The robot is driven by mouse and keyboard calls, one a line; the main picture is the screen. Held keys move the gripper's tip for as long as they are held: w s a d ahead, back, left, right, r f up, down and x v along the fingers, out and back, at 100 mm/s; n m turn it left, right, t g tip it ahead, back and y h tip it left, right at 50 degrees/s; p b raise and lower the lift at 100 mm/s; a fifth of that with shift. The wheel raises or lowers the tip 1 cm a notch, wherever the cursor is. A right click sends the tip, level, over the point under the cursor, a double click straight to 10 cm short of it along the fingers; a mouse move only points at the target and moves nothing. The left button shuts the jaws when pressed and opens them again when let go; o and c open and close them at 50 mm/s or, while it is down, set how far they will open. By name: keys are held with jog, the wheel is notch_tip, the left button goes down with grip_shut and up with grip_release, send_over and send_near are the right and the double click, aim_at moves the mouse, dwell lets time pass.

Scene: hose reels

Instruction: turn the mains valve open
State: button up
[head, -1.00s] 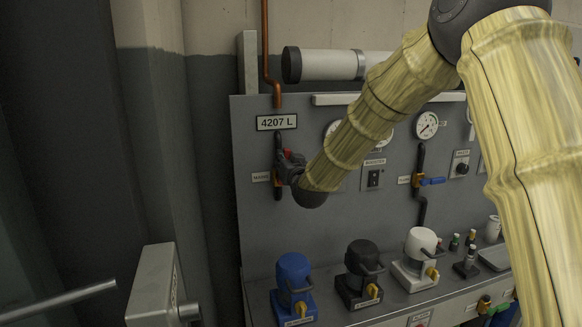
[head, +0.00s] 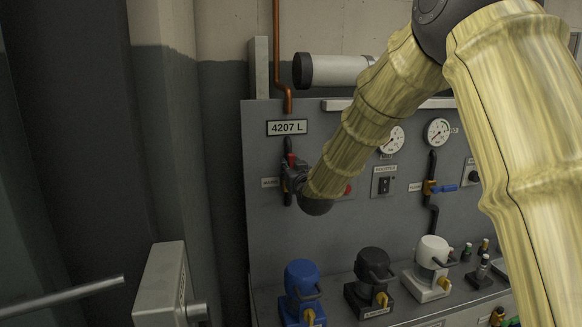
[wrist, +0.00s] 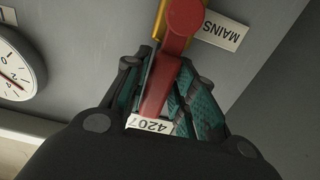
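The mains valve has a red lever (wrist: 158,85) on a yellow body (wrist: 159,18), beside the MAINS label (wrist: 222,30) in the wrist view. The lever points from its round red hub towards the 4207 plate, which means upward on the panel. My gripper (wrist: 170,62) has its two teal-padded fingers on either side of the lever and looks shut on it. In the head view my gripper (head: 292,178) is at the valve on the panel's left side, with a bit of the red lever (head: 291,160) showing above it. My gripper and arm hide most of the valve body there.
The grey panel (head: 265,225) also carries gauges (head: 437,132), a switch (head: 384,185) and a second valve with a blue lever (head: 446,188). Blue, black and white capped units (head: 301,275) stand on the shelf below. A grey box (head: 160,285) stands at lower left.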

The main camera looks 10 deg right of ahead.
jog(key=shift+o, duration=0.9)
jog(key=shift+r, duration=0.15)
jog(key=shift+s+r, duration=0.1)
jog(key=shift+s, duration=0.2)
jog(key=s+d, duration=0.1)
jog(key=s, duration=1)
jog(key=shift+s, duration=0.1)
